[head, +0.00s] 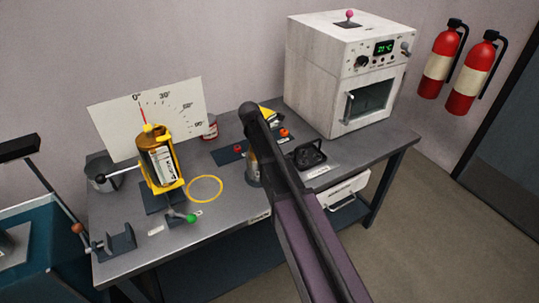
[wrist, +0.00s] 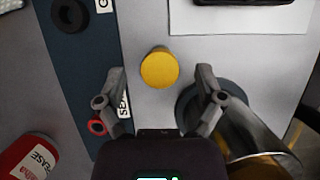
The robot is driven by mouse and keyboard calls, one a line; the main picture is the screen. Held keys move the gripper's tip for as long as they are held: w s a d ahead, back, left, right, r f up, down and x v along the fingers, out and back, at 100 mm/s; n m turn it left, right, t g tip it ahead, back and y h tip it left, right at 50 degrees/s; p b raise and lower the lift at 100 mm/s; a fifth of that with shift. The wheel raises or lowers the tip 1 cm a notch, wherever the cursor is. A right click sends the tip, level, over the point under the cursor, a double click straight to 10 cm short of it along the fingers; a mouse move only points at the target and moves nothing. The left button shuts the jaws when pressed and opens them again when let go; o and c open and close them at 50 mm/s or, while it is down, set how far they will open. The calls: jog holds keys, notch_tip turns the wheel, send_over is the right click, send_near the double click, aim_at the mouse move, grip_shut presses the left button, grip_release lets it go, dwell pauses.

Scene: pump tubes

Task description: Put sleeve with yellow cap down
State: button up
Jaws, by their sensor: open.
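The yellow cap (wrist: 159,68) shows in the wrist view as a round disc seen from above, over the bare grey tabletop. The sleeve under it is hidden. My gripper (wrist: 161,72) is open, with one finger on each side of the cap and a visible gap on both sides.
A blue strip (wrist: 72,70) with dark and red rings lies left of the cap. A dark round base (wrist: 190,105) with an amber cylinder is close on the right. In the head view, a white oven (head: 330,60) stands at the back right.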

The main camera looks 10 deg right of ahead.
jog(key=shift+b+x, duration=0.45)
jog(key=shift+x, duration=0.35)
grip_shut()
jog(key=shift+r, duration=0.2)
notch_tip(320, 180, up, 10)
jog(key=p, duration=1)
jog(key=shift+f, duration=0.2)
dwell(0.6)
